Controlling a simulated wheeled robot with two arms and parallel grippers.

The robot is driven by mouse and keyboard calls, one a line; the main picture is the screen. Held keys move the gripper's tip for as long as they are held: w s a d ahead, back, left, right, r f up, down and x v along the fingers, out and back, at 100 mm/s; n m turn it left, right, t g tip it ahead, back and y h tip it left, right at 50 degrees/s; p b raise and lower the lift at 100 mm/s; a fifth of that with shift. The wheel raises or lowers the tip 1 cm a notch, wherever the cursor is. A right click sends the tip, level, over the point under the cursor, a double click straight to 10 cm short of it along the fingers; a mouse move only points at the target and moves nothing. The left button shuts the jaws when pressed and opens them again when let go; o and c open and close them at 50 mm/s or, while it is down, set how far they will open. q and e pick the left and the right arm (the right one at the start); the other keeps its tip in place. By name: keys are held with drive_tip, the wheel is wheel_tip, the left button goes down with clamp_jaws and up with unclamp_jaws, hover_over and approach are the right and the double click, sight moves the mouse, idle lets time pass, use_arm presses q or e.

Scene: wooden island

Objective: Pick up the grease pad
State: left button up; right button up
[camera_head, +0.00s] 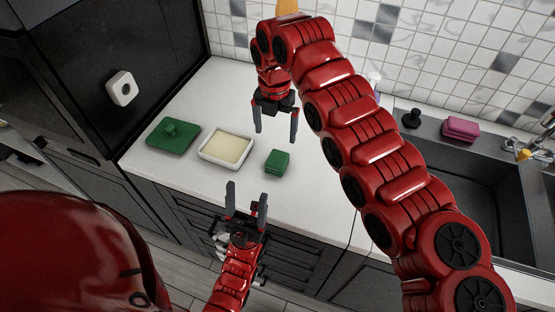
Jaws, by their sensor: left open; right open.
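A small green block (277,162) lies on the white counter, right of a white dish; it looks like a pad, but I cannot tell for sure that it is the grease pad. My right gripper (275,137) points down, open and empty, just behind the green block in the picture. My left gripper (246,194) is open and empty at the counter's front edge, in front of the white dish and left of the green block. Neither gripper appears to touch the block.
A white dish (204,154) with cream-coloured contents sits beside a flat green lid-like piece (162,146) with a knob. A pink stack (460,129) sits by the sink (458,170) at right. A dark cabinet stands at left. The counter between dish and tiled wall is clear.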

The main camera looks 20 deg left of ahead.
drive_tip(key=p, duration=0.2)
hover_over(277, 159)
drive_tip(key=f, duration=0.7)
drive_tip(key=shift+w+a, duration=0.1)
drive_tip(key=shift+a, duration=0.15)
drive_tip(key=shift+d+f+p, duration=0.1)
drive_tip(key=shift+f+p, duration=0.25)
drive_tip(key=shift+p, duration=0.2)
drive_tip(key=f+p, duration=0.2)
drive_tip(key=f, duration=0.2)
drive_tip(key=shift+d+f, duration=0.2)
drive_tip(key=shift+f, duration=0.1)
drive_tip(key=c, duration=1.4)
